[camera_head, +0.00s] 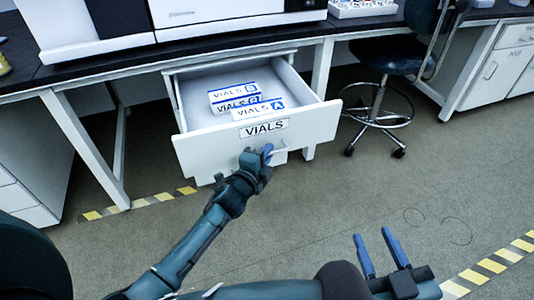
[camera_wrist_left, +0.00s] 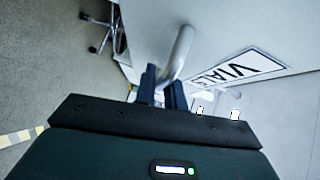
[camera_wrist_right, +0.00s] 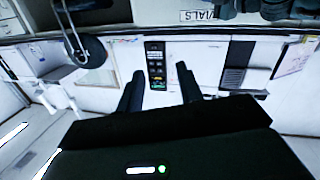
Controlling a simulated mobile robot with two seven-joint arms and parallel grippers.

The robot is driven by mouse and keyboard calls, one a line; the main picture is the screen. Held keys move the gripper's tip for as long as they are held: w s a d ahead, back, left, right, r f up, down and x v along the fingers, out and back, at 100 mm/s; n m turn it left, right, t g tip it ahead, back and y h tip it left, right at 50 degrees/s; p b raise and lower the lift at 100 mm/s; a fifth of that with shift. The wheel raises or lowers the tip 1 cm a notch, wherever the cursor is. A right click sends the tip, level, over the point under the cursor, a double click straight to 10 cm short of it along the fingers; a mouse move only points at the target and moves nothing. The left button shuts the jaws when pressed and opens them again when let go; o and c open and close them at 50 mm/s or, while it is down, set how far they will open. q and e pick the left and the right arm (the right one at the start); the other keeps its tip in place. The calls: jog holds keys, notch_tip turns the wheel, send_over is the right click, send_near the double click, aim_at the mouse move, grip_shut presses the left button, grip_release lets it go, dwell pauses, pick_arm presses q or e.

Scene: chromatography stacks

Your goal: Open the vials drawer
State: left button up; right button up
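The white vials drawer (camera_head: 225,147) is pulled well out from under the bench, its front labelled VIALS (camera_head: 264,128). Boxes labelled VIALS (camera_head: 235,92) lie inside it. My left gripper (camera_head: 262,152) is at the handle on the drawer front. In the left wrist view, the fingers (camera_wrist_left: 163,88) are close together on either side of the metal handle (camera_wrist_left: 180,50), shut on it. The drawer's label (camera_wrist_left: 243,66) shows beside it. My right gripper (camera_head: 380,252) is open and empty over the floor, its fingers apart in the right wrist view (camera_wrist_right: 160,88).
A black stool (camera_head: 385,60) stands right of the drawer. White instruments (camera_head: 195,12) and a vial tray (camera_head: 362,8) sit on the dark bench top (camera_head: 130,60). Yellow-striped tape (camera_head: 140,203) marks the floor. The floor in front of the drawer is clear.

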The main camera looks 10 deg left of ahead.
pick_arm(q)
jog(key=o, duration=0.4)
jog(key=shift+s, duration=0.1)
jog(key=shift+s+a, duration=0.1)
jog(key=shift+s, duration=0.2)
jog(key=p+v, duration=0.3)
jog(key=v, duration=0.9)
jog(key=shift+s, duration=0.2)
pick_arm(e)
jog(key=shift+s+d+f+m+g+h, duration=0.1)
jog(key=shift+s+d+m+g+h, duration=0.15)
jog(key=shift+g, duration=0.3)
jog(key=shift+s+d+f+m+g+h, duration=0.15)
jog(key=shift+m+g+h, duration=0.15)
jog(key=shift+g, duration=0.25)
jog(key=shift+r, duration=0.1)
